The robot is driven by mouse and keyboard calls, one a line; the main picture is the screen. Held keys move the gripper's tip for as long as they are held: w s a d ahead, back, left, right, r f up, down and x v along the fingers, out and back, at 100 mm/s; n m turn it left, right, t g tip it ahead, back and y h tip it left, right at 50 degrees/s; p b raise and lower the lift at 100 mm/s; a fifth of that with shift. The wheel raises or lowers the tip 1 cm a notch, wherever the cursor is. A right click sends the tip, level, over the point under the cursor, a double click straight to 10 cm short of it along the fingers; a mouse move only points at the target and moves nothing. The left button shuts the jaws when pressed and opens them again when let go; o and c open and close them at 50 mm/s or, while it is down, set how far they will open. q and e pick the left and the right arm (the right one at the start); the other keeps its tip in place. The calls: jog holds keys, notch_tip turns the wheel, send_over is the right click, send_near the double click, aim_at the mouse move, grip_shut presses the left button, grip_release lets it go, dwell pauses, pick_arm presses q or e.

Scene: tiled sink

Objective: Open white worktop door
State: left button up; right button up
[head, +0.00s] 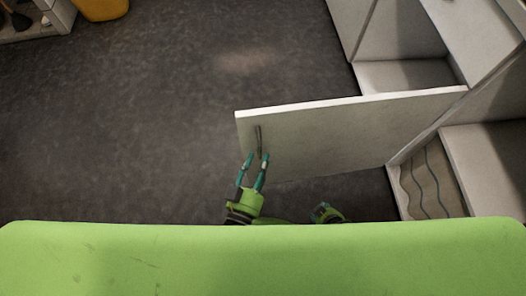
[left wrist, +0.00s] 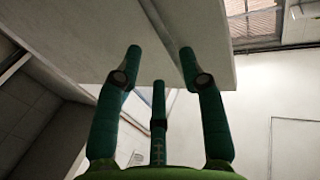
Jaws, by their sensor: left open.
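The white worktop door (head: 350,135) stands swung out from the cabinet, reaching left over the floor. Its thin dark handle (head: 258,138) is near the free edge at the left. My left gripper (head: 257,156) is open, with its fingertips at the lower end of the handle. In the left wrist view the gripper (left wrist: 160,60) has its fingers spread below the door panel (left wrist: 90,35), and the bar-like handle (left wrist: 163,30) runs up between them. I cannot tell whether the fingers touch it.
The white cabinet (head: 400,75) stands at the right, with an open compartment whose side panel has wavy dark lines (head: 425,180). The grey floor (head: 130,140) left of the door is clear. A yellow bin (head: 101,8) and a shelf (head: 38,22) are at the far left.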

pick_arm(q)
jog(key=v, duration=0.8)
jog(key=shift+s, duration=0.15)
